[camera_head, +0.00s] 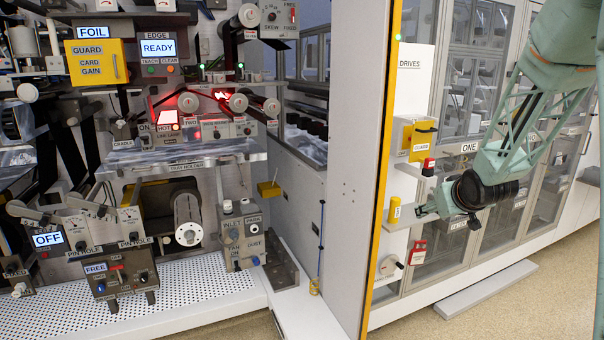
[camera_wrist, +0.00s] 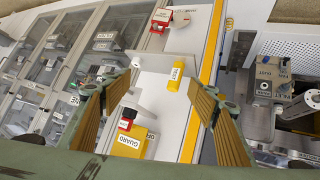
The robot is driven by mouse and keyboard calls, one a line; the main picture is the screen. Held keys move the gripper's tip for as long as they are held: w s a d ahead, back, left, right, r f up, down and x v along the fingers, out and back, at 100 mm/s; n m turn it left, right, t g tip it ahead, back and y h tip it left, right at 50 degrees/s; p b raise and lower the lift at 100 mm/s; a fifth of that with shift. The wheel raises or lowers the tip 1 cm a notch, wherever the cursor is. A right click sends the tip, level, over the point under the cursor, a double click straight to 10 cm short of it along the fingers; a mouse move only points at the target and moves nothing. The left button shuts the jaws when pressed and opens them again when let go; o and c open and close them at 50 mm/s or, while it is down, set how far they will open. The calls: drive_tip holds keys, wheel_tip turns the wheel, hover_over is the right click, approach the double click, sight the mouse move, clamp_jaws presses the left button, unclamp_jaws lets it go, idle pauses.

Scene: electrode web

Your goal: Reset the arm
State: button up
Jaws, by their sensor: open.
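My green arm (camera_head: 520,130) hangs down from the upper right in the head view. My gripper (camera_head: 430,209) points left at the white DRIVES panel (camera_head: 408,140). In the wrist view my gripper (camera_wrist: 163,84) has its two tan-padded fingers spread wide. A small yellow piece labelled TEST (camera_wrist: 175,77) shows between them, on a small grey shelf (camera_wrist: 193,66). I see no contact between it and the fingers. It also appears as a yellow cylinder (camera_head: 394,211) just left of my gripper in the head view.
A yellow guard box (camera_head: 418,139) and red-topped switch (camera_head: 428,167) sit above my gripper; a red box (camera_head: 417,252) and knob (camera_head: 389,265) sit below. A yellow-edged partition (camera_head: 355,150) stands left, beyond it the web machine. Glass cabinets (camera_head: 470,60) stand behind.

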drive_tip(key=s+a+r+g, duration=0.1)
drive_tip(key=s+a+r, duration=0.3)
drive_tip(key=s, duration=0.4)
drive_tip(key=s+a+r+m+g, duration=0.1)
drive_tip(key=s+a+r, duration=0.25)
drive_tip(key=s, duration=0.45)
drive_tip(key=s+a+r+g, duration=0.1)
drive_tip(key=s+a+r, duration=0.25)
drive_tip(key=s, duration=0.45)
drive_tip(key=s+a+g, duration=0.1)
drive_tip(key=s+a, duration=0.2)
drive_tip(key=s, duration=0.9)
drive_tip(key=s+a+g+y, duration=0.1)
drive_tip(key=s+a, duration=0.3)
drive_tip(key=s, duration=0.7)
drive_tip(key=s+a+r+g, duration=0.1)
drive_tip(key=s+a, duration=0.3)
drive_tip(key=s, duration=0.8)
drive_tip(key=shift+s, duration=0.3)
